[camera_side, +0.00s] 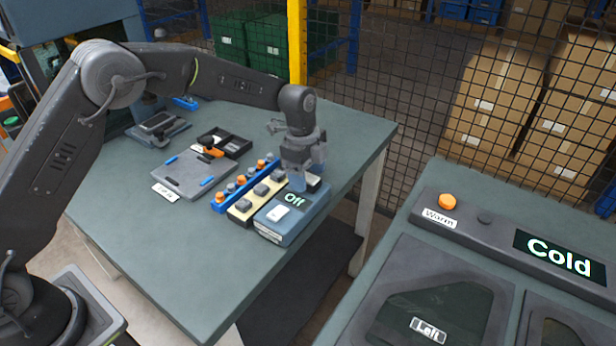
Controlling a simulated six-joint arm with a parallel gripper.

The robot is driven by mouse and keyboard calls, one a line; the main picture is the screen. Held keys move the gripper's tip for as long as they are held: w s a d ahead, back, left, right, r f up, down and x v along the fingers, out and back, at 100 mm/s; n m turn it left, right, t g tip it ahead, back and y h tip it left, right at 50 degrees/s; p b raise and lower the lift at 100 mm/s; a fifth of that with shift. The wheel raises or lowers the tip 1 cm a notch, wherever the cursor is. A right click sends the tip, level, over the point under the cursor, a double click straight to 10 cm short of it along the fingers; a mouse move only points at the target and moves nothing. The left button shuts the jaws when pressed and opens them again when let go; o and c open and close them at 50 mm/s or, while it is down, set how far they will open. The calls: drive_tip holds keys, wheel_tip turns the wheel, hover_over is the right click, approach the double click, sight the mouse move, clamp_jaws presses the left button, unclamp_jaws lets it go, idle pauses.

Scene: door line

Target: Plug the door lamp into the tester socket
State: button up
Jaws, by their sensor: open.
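The tester appears to be the blue box (276,224) near the table's right edge, with a white key on top and a display (295,199) reading "Off". My gripper (302,183) points down at the far end of this box. Its jaws are open. A small whitish piece (314,183) shows right beside the fingers; I cannot tell whether it is the door lamp or part of the tester. The tester socket is not clearly visible and may be hidden behind my gripper. I cannot tell whether the fingers touch anything.
Left of the tester are a cream block (243,212) with grey buttons and a blue rack (219,208) of orange and grey pieces. A grey tray (181,182) and black bin (235,148) lie beyond. The table's front left is clear. A "Cold" panel (559,256) stands right, across a gap.

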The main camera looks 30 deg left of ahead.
wheel_tip(320, 180, up, 12)
drive_tip(key=a, duration=0.1)
drive_tip(key=shift+a+r, duration=0.25)
